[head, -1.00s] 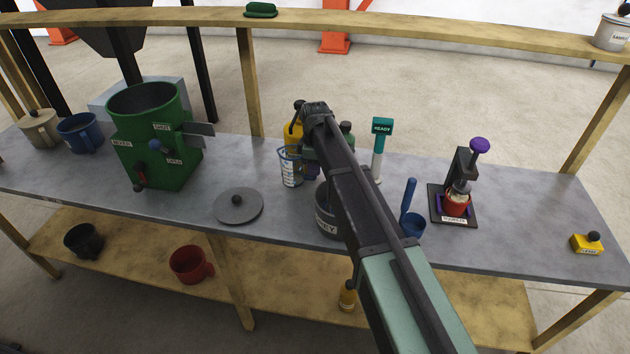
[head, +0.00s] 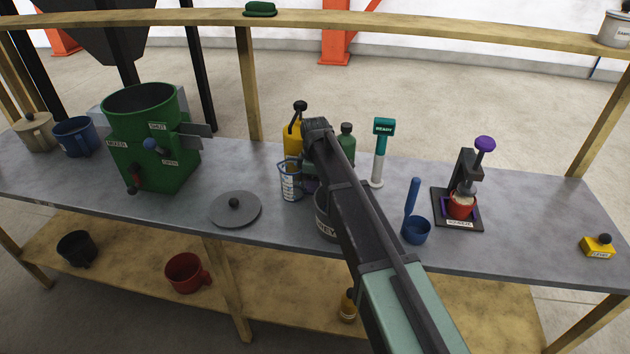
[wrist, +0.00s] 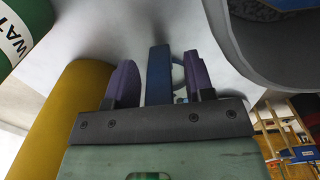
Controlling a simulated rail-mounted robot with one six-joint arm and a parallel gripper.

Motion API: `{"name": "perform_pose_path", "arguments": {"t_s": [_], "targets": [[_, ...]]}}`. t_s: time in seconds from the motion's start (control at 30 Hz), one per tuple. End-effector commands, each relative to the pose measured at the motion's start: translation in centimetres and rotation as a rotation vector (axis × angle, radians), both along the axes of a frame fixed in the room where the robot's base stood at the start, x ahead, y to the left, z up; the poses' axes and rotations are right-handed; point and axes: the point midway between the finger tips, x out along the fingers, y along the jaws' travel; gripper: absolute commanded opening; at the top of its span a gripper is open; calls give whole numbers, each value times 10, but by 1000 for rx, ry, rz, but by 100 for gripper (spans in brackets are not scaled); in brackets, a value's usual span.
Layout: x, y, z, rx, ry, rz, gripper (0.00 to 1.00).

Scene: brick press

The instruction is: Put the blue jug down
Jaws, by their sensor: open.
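The blue jug (head: 290,181) is a see-through measuring jug with blue markings. In the head view it appears upright on the grey bench, left of my arm. My gripper (wrist: 159,74) has purple fingers, which are open in the wrist view. An upright blue bar (wrist: 160,75), apparently the jug's handle, shows between them, with space on both sides. The rest of the jug is mostly hidden in that view. In the head view my arm covers most of the gripper.
A yellow bottle (head: 292,141) and a green bottle (head: 346,145) stand close behind. A grey pot (head: 324,219) is just in front, partly behind my arm. A grey lid (head: 236,209) lies to the left. A blue scoop (head: 416,230) and a small press (head: 462,195) stand right.

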Motion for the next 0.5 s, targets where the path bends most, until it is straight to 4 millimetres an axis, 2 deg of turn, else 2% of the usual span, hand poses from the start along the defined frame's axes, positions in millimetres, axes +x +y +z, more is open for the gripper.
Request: {"name": "perform_pose_path", "arguments": {"t_s": [0.13,0.23,0.37,0.5], "targets": [[0,0,5,0,0,0,49],[0,0,19,0,0,0,49],[0,0,49,0,0,0,49],[0,0,89,0,0,0,49]]}}
